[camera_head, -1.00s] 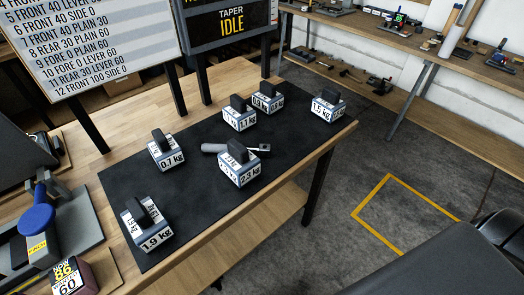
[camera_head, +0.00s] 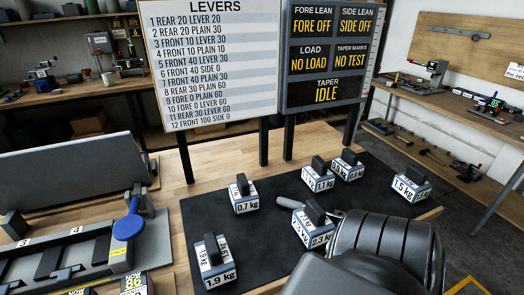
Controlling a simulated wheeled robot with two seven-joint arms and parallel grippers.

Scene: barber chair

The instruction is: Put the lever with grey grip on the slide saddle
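The lever with grey grip (camera_head: 289,203) lies on the black mat (camera_head: 262,245). Its grip points left, and its middle is hidden behind the 2.3 kg block (camera_head: 313,230). At the left is a grey fixture (camera_head: 75,250) with dark slots, numbers along it and a blue round-ended handle (camera_head: 128,228). I cannot tell for certain which part of it is the slide saddle. Neither of my grippers is in view.
Several weight blocks stand on the mat, among them 0.7 kg (camera_head: 243,197), 1.9 kg (camera_head: 214,265) and 1.5 kg (camera_head: 410,186). Two boards (camera_head: 210,65) (camera_head: 325,55) stand behind the mat.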

